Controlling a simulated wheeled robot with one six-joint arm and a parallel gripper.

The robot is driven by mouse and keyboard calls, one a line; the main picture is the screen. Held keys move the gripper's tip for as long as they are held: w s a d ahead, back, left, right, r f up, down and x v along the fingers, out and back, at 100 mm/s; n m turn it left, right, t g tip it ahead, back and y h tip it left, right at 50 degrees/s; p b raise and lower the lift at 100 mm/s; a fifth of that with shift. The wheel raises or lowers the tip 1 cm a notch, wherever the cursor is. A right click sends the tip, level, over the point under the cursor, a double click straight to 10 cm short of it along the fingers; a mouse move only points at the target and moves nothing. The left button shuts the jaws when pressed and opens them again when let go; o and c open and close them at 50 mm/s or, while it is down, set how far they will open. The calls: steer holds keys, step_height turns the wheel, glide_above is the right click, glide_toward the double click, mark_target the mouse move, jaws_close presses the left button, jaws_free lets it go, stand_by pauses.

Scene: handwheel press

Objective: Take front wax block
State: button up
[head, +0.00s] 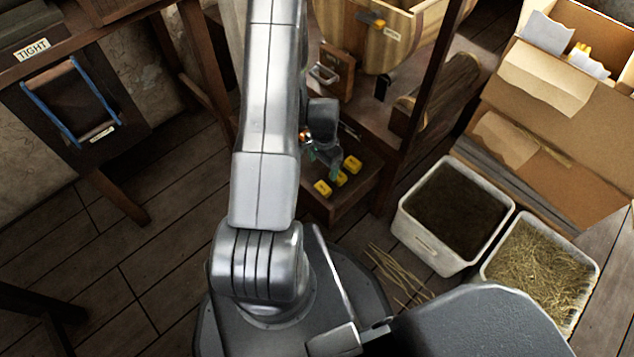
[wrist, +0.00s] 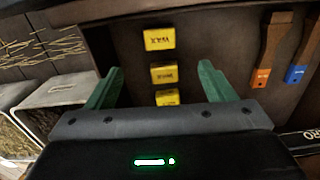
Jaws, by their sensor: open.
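Three yellow wax blocks lie in a row on a low wooden shelf. The one lowest in the head view, the front wax block (head: 322,188), appears to be the top one in the wrist view (wrist: 160,38). The middle block (wrist: 164,73) and the third block (wrist: 167,97) lie nearer my palm in the wrist view; the third is partly hidden by it. My gripper (wrist: 159,68) is open and empty, its green fingers apart on either side of the row. In the head view my gripper (head: 335,170) hangs over the blocks, partly hidden by my arm.
A bin of dark soil (head: 455,205) and a bin of straw (head: 545,262) stand to the right. A wooden post (head: 425,90) rises beside the shelf. Orange-tagged (wrist: 268,50) and blue-tagged (wrist: 304,55) wooden handles lie right of the blocks in the wrist view.

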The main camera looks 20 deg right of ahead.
mark_target(323, 187)
step_height(323, 187, down, 14)
steer(key=b, duration=0.5)
steer(key=c, duration=1.1)
